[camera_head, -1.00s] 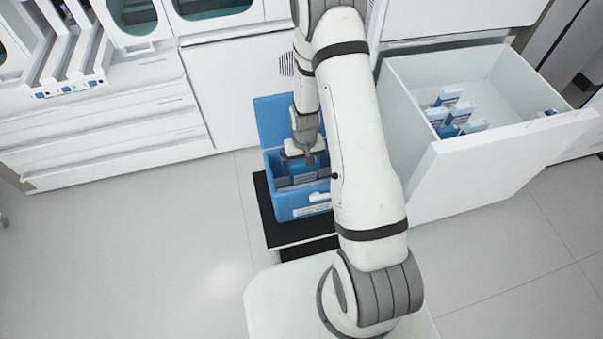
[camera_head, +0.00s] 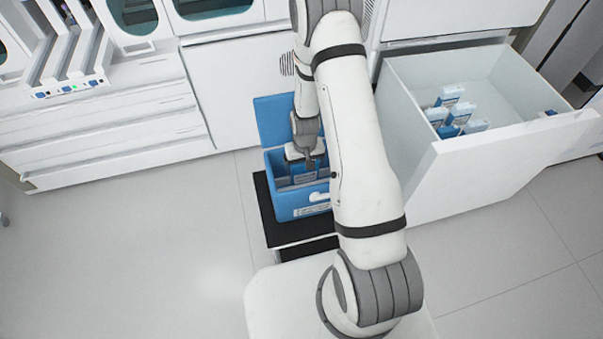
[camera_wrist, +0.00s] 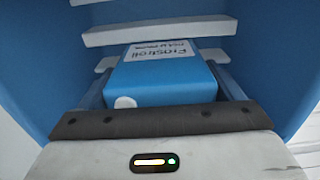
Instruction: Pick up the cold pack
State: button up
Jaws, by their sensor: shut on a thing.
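The cold pack (camera_wrist: 165,75) is a blue block with a white label, seen close up in the wrist view. My gripper (camera_head: 305,168) reaches down into an open blue cooler box (camera_head: 300,203). In the wrist view its fingers (camera_wrist: 160,95) stand on either side of the pack, shut on it. The pack's lower part is hidden by my gripper's body. In the wrist view, the box's blue walls rise on both sides, with pale slats or dividers beyond the pack.
The box's lid (camera_head: 270,120) stands open at the back. The box rests on a black-topped stand (camera_head: 264,205). An open white drawer (camera_head: 510,155) with several blue-and-white packs (camera_head: 460,114) is at the right. The floor at left is clear.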

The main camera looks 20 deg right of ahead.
jog(key=shift+r, duration=5.05)
